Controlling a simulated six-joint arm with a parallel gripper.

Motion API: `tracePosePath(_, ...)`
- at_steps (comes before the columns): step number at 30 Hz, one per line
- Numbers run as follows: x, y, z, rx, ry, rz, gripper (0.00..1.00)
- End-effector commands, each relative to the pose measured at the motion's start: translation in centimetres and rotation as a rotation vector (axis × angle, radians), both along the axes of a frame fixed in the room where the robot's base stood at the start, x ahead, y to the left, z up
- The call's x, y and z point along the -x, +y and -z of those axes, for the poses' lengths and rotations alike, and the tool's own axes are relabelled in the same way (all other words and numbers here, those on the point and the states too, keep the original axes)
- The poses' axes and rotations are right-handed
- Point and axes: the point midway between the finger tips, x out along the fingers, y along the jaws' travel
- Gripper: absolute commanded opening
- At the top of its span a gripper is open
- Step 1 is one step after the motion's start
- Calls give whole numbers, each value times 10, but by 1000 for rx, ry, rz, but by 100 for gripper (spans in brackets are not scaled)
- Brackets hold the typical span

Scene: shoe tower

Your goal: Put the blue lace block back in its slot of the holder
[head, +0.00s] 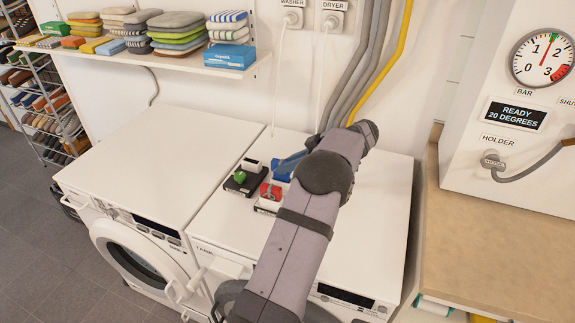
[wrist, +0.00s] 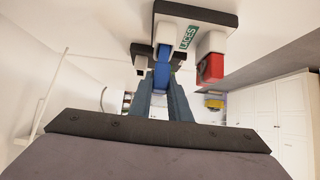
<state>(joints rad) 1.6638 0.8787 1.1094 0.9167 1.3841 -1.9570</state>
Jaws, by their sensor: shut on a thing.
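My gripper (head: 289,163) reaches down over the top of the right-hand white machine, with its fingers shut on the blue lace block (head: 281,178). In the wrist view the blue block (wrist: 162,68) shows between the blue-grey fingers (wrist: 165,92), in line with a white slot piece of the holder. I cannot tell how far it sits in the slot. The dark holder (wrist: 220,16) bears a green LACES label. A red block (wrist: 210,69) sits in a white slot beside the blue one.
The holder stands on the right machine's top (head: 370,220), which is mostly clear. The left machine's top (head: 140,150) is empty. A shelf (head: 150,55) with stacked soles and hoses (head: 365,65) are behind. A bench (head: 480,240) with a gauge panel is at right.

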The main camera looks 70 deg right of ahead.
Motion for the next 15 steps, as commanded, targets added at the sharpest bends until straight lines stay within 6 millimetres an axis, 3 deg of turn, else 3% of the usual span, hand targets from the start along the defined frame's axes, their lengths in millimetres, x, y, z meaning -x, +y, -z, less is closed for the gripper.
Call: tracePosePath(15, 0, 0, 12, 1, 0, -1, 0)
